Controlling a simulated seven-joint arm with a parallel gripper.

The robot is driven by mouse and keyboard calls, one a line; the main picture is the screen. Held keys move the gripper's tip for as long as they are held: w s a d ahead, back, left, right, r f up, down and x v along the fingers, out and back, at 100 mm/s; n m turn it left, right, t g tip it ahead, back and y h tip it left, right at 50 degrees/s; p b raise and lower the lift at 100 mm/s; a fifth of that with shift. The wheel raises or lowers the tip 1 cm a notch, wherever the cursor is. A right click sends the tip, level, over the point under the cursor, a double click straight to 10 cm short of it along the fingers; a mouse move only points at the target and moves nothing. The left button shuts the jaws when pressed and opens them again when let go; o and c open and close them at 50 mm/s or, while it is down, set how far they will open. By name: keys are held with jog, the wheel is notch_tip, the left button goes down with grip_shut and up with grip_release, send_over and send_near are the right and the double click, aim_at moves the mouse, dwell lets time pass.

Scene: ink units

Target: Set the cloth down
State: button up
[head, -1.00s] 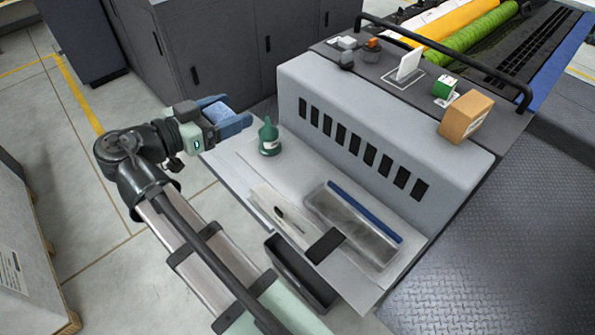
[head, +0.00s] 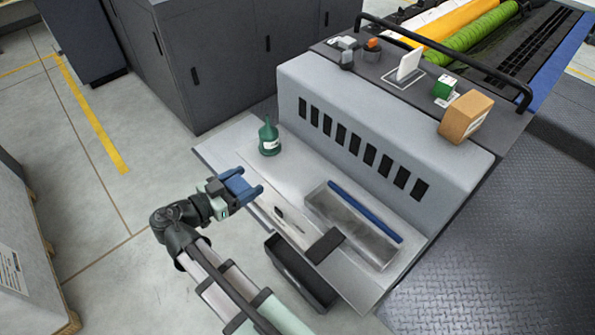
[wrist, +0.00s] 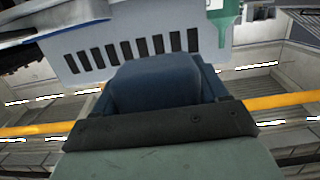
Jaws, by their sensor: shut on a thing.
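My gripper (head: 249,187) is above the left front edge of the light grey shelf (head: 228,150) in the head view. It is shut on a blue cloth (head: 238,186), which is partly hidden between the blue fingers. In the wrist view, the cloth (wrist: 155,85) is a rounded dark blue bulge between the fingers. The cloth appears apart from the shelf, though the exact gap is hard to tell.
A green bottle (head: 269,140) stands on the shelf behind my gripper. A grey tray (head: 350,225) with a blue-edged strip lies to the right, near a black block (head: 324,245). A dark open bin (head: 300,275) hangs at the front. Bare shelf lies around the bottle.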

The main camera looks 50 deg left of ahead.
jog(key=shift+f, duration=0.6)
send_over(302, 168)
jog(key=s, duration=0.1)
jog(key=shift+s, duration=0.1)
jog(key=shift+w+f, duration=0.2)
jog(key=shift+f, duration=0.45)
jog(key=shift+w+f, duration=0.2)
jog(key=shift+f, duration=0.4)
jog(key=shift+w+f, duration=0.15)
jog(key=shift+f, duration=1.9)
jog(key=o, duration=1)
jog(key=shift+f, duration=0.15)
